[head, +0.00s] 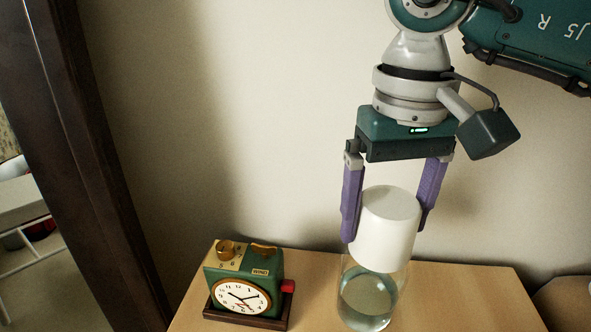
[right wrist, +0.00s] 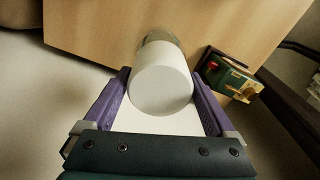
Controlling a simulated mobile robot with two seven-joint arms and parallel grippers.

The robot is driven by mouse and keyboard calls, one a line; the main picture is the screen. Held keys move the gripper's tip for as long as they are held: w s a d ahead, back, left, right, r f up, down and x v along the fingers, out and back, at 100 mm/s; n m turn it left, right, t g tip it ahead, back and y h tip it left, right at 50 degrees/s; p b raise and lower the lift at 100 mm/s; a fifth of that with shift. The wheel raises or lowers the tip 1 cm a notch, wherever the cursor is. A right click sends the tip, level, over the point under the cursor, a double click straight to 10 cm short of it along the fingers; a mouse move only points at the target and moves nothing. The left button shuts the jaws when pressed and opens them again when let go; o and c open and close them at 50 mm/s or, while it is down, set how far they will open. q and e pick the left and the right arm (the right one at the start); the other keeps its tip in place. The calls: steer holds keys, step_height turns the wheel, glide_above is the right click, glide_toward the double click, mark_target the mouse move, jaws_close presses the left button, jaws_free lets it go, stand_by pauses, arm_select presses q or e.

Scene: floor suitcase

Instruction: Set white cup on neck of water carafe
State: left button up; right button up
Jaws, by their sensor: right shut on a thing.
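The white cup (head: 386,228) is upside down over the top of the glass water carafe (head: 369,296), which stands on the wooden table. The cup hides the carafe's neck, so I cannot tell whether it rests on it. My right gripper (head: 386,228) points down with its purple fingers shut on the sides of the cup. In the right wrist view the cup (right wrist: 161,82) sits between the fingers, with a little of the carafe (right wrist: 160,40) showing beyond it. My left gripper is not in view.
A green alarm clock (head: 243,282) stands on the table (head: 470,300) left of the carafe. It also shows in the right wrist view (right wrist: 230,78). A dark wooden frame (head: 105,170) rises at the left. A pale wall is close behind the table.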

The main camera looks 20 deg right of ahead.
mark_target(390, 200)
steer(key=o, duration=1.2)
steer(key=shift+o, duration=0.2)
step_height(390, 200, up, 12)
steer(key=p, duration=0.2)
steer(key=shift+p, duration=0.3)
steer(key=shift+r, duration=0.1)
